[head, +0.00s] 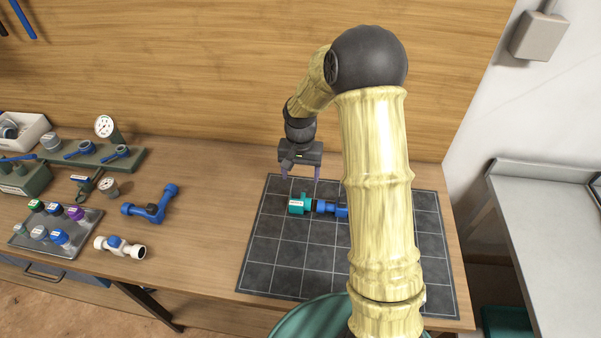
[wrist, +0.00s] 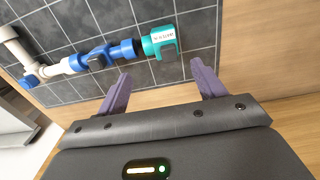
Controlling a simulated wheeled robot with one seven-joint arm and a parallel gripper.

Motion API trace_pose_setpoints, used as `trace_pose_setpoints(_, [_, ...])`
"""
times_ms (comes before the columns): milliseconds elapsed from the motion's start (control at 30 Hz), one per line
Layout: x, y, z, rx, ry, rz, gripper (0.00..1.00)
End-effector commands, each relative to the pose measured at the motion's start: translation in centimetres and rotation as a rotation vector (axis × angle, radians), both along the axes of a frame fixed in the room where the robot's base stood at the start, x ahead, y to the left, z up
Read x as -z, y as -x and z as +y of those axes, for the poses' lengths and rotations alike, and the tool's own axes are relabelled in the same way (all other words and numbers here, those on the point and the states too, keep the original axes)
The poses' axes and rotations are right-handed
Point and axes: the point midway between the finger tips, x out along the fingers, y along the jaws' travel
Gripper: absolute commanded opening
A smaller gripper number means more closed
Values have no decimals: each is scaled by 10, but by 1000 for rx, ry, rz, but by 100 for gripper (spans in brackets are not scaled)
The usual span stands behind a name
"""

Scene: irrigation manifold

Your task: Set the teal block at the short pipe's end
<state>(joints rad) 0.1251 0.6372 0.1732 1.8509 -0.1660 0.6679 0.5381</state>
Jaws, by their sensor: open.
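The teal block (head: 297,206) lies on the dark gridded mat, at the left end of a blue pipe fitting (head: 324,207). My gripper (head: 300,177) is open and empty, above the mat's back edge behind the block. In the wrist view my gripper's fingers (wrist: 160,72) point toward the block, apart from it.
The gridded mat (head: 275,252) is bare in front of the block. A wooden wall (head: 220,70) stands behind.

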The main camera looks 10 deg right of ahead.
Motion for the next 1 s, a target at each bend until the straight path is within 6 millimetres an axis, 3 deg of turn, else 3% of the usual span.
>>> trace_pose_setpoints(267, [-13, 14, 1, -39, 5, -20, 69])
trace_pose_setpoints(467, [-46, 61, 2, -150, 17, -78, 69])
trace_pose_setpoints(700, [-76, 134, 1, -289, 34, -163, 69])
trace_pose_setpoints(833, [-84, 170, 1, -351, 41, -204, 69])
trace_pose_setpoints(1000, [-86, 192, 0, -389, 46, -229, 69])
